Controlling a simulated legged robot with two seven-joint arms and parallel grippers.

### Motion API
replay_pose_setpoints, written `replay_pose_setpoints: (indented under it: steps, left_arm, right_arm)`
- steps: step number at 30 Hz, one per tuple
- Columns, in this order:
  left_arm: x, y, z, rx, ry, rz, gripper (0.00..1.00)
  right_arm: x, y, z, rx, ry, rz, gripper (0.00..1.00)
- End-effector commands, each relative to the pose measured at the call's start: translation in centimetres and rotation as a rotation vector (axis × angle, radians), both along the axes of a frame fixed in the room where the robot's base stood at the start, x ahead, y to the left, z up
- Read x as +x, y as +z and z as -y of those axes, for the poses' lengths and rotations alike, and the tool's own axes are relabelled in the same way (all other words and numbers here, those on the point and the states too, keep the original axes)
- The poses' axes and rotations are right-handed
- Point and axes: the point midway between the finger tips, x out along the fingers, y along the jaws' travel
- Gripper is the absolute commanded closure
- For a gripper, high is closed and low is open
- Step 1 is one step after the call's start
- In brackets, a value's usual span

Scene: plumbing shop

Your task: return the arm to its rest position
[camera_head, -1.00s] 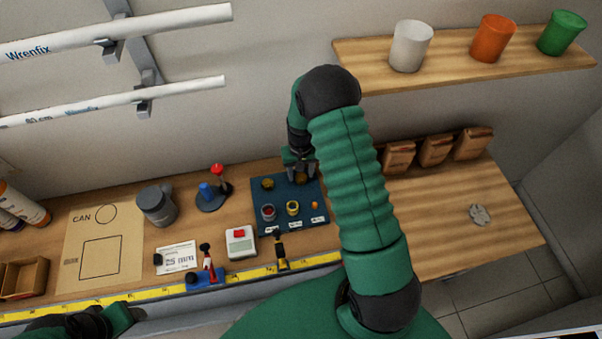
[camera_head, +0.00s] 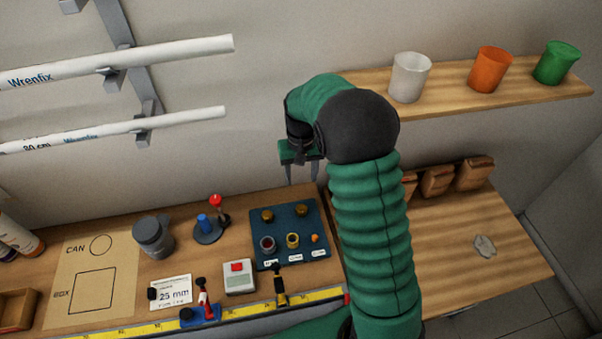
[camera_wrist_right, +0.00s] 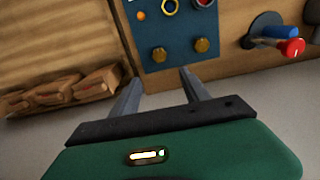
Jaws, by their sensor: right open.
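My right arm reaches up from the bottom of the head view and bends over at the top. My right gripper (camera_head: 302,172) hangs from it with two grey fingers pointing down, apart and empty. It is above the back edge of a dark blue mat (camera_head: 289,222) and touches nothing. In the right wrist view the open fingers of the gripper (camera_wrist_right: 158,90) point toward the mat (camera_wrist_right: 178,35), with clear space between them. Two brass pieces (camera_head: 267,215) sit at the back of the mat, with several small rings and parts in front. My left gripper is out of view.
A wooden shelf (camera_head: 480,88) with white, orange and green cups is at the upper right. White pipes (camera_head: 150,57) sit on wall brackets at the left. The workbench holds a grey can (camera_head: 153,238), a red-and-blue stand (camera_head: 208,230) and brown packets (camera_head: 437,181). The right bench is mostly clear.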

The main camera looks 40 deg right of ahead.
Motion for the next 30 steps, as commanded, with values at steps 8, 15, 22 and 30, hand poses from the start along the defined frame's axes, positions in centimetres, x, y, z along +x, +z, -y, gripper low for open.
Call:
replay_pose_setpoints:
  steps: [8, 15, 22, 30]
  left_arm:
    - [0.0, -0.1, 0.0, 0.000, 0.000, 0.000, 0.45]
    - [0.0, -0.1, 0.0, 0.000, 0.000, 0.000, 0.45]
    - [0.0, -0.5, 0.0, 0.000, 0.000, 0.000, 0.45]
    - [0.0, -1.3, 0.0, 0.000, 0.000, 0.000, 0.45]
  right_arm:
    - [0.0, 1.6, 0.0, 0.000, -0.001, -0.001, 0.46]
    - [0.0, 1.5, 0.0, 0.000, -0.001, -0.001, 0.46]
    - [-1.1, 1.1, -4.0, -0.009, 0.086, 0.034, 0.46]
    - [-9.4, -1.5, -17.0, -0.053, 0.442, 0.191, 0.46]
